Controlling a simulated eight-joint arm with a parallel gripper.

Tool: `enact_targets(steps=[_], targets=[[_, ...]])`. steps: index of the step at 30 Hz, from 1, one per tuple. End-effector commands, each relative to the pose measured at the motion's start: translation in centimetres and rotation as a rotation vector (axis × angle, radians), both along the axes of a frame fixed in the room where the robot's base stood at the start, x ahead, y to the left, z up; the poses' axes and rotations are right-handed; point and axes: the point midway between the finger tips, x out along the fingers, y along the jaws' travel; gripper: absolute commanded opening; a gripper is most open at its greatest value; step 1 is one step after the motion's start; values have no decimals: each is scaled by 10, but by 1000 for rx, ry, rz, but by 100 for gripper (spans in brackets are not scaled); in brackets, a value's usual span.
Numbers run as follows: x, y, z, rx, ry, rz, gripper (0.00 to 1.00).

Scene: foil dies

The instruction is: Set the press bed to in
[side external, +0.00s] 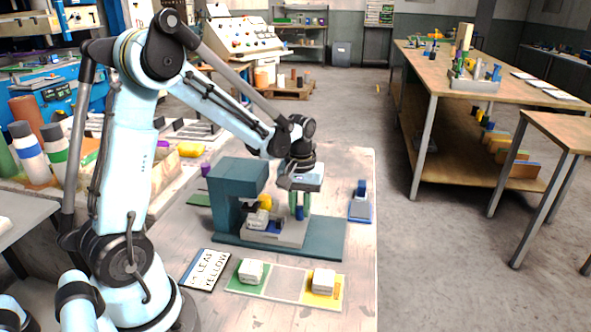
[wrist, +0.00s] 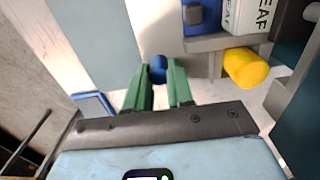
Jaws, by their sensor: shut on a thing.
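The teal press (side external: 232,180) stands on a teal base plate (side external: 325,238) on the table. The grey press bed (side external: 287,238) sits on that plate and reaches out to the right of the press frame. It bears a white block and a blue piece; in the wrist view the bed (wrist: 215,43) shows the white block (wrist: 248,14) marked LEAF and the blue piece (wrist: 201,15). A yellow cylinder (wrist: 245,68) is beside the bed. My gripper (wrist: 160,72) has its green fingers shut on a blue knob (wrist: 159,66) at the bed's outer side. The knob's lower part is hidden.
A card (side external: 206,269) reading LEAF YELLOW lies at the front. Beside it is a strip (side external: 287,287) with a white block on green (side external: 251,271), an empty grey square and a white block on yellow (side external: 323,280). A blue tray (side external: 360,211) lies right of the press.

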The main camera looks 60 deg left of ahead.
Motion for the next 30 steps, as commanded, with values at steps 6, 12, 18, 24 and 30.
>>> enact_targets(steps=[6, 12, 18, 24, 30], targets=[[-14, 15, 0, 4, 1, 3, 0], [-15, 16, 0, 6, 4, 5, 27], [-14, 15, 0, 4, 2, 4, 48], [-14, 14, 0, 2, 1, 2, 48], [-13, 14, 10, 1, 0, 2, 48]])
